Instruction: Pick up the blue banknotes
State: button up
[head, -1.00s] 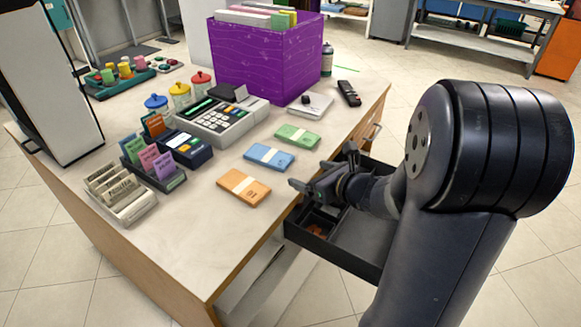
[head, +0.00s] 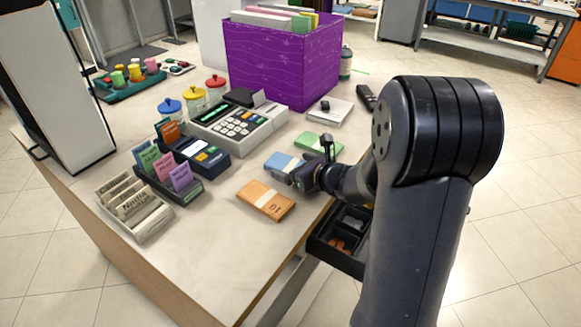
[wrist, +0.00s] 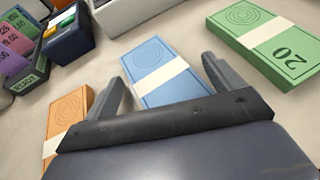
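The blue banknotes (head: 282,163) lie flat on the counter as a banded stack, between the orange banknotes (head: 265,200) and the green banknotes (head: 320,143). In the wrist view the blue stack (wrist: 152,58) has a white paper band and lies ahead of and partly between my fingers. My gripper (wrist: 168,80) is open, with one finger on each side of the stack's near end. In the head view my gripper (head: 302,172) covers the right end of the blue stack. The wrist view does not clearly show whether the fingers touch it.
A card terminal (head: 200,152), cash register (head: 238,125) and purple box (head: 282,60) stand behind. The green stack (wrist: 268,45) and orange stack (wrist: 68,115) lie close on either side. An open drawer (head: 335,250) is below the counter edge.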

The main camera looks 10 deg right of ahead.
jog(key=c, duration=1.1)
jog(key=shift+f, duration=0.1)
